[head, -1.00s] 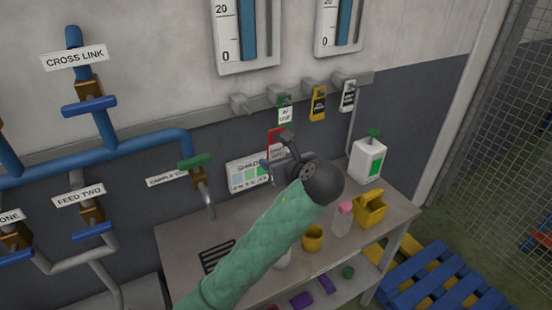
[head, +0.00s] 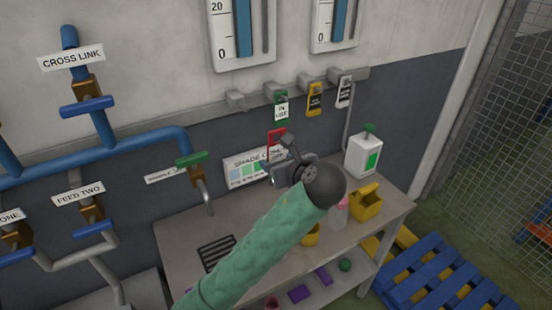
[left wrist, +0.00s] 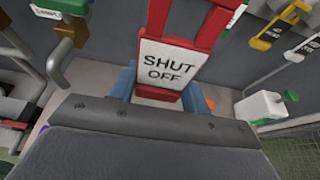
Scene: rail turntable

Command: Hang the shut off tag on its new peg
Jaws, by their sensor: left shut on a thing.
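The shut off tag (left wrist: 168,62) is a red frame with a white plate, upright in the left wrist view. My left gripper (left wrist: 158,88) is shut on its lower end, with blue fingertips either side. In the head view the tag's red top (head: 276,138) shows above my left gripper (head: 284,168), below the peg rail (head: 262,95) and apart from it. The leftmost peg (head: 236,99) is bare. The other pegs carry a green in use tag (head: 281,108), a yellow tag (head: 314,99) and a white tag (head: 344,92). My right gripper is not in view.
A shade card (head: 242,168) stands on the wall behind the gripper. The bench (head: 185,235) below holds a white bottle (head: 364,152) with a green cap and a yellow caddy (head: 366,203). A green-handled sample tap (head: 191,160) projects at the left.

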